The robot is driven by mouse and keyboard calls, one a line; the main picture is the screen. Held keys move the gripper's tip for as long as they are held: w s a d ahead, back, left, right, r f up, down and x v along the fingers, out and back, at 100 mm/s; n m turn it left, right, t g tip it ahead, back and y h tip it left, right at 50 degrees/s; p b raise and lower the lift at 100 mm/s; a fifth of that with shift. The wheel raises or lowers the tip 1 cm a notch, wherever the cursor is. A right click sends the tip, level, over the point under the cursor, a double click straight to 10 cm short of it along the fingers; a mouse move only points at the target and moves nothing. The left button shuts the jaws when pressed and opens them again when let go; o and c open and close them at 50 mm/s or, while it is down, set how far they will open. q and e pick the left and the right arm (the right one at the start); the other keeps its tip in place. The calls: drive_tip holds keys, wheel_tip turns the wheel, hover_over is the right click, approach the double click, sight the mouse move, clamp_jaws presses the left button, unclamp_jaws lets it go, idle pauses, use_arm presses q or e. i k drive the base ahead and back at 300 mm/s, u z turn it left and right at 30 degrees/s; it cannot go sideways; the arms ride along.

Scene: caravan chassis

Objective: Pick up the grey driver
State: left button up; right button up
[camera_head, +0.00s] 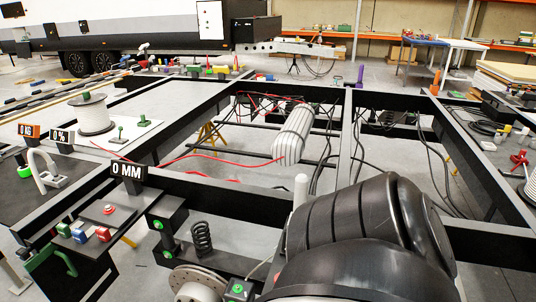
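I cannot make out a grey driver for certain anywhere in the head view. Many small tools and parts lie on the far benches and floor, too small to tell apart. Neither of my grippers can be identified in this view. A large black rounded, ribbed form (352,225) fills the lower right and hides what lies behind and below it.
The black chassis frame (225,187) spans the view, with cables inside it. A grey-white ribbed cylinder (293,135) sits in the middle. A white spool (92,115) stands at left. A panel with coloured buttons (90,228) is at lower left. Benches (430,42) stand behind.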

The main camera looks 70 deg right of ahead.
sight(300, 185)
drive_tip(key=z, duration=0.05)
drive_tip(key=i, duration=0.85)
drive_tip(key=z, duration=2.75)
